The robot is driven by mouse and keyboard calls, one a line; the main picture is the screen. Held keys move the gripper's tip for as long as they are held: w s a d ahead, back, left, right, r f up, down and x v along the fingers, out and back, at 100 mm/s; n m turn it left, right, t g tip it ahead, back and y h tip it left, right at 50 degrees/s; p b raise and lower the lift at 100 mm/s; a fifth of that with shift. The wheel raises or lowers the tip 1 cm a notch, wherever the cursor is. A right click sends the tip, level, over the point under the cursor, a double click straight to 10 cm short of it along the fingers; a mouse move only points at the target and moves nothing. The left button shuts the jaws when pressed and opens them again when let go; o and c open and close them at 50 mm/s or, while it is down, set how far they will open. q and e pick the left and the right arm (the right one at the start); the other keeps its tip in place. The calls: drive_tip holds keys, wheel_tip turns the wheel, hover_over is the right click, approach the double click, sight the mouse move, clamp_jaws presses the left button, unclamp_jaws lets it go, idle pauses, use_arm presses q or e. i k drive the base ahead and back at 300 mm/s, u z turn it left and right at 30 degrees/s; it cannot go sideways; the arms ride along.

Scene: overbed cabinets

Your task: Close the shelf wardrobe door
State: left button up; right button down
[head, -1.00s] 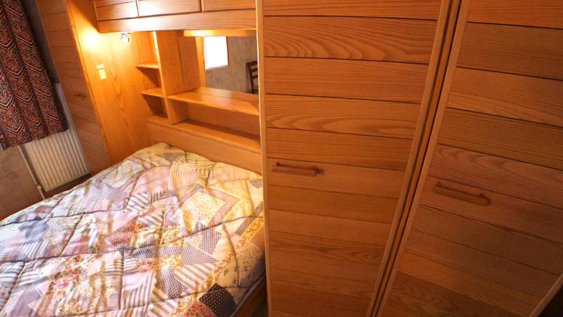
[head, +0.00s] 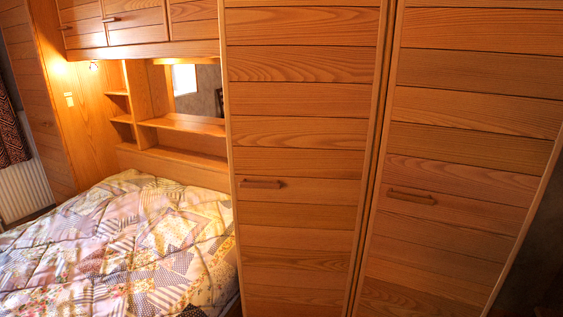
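Two tall wooden wardrobe doors stand side by side in the head view. The left door (head: 296,130) has a short horizontal wooden handle (head: 261,184). The right door (head: 463,150) has a similar handle (head: 411,197). Both doors look flush in their frames, with a narrow dark gap between them. I cannot tell which one is the shelf wardrobe door. Neither of my grippers shows in the view.
A bed with a patchwork quilt (head: 135,245) fills the lower left. Open shelves (head: 183,124) and overhead cabinets (head: 135,22) are behind it. A radiator (head: 22,190) and patterned curtain (head: 12,135) are at the far left. A dark space lies right of the wardrobe.

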sight(301, 80)
drive_tip(key=u, duration=0.1)
drive_tip(key=i, duration=0.8)
drive_tip(key=u, duration=0.55)
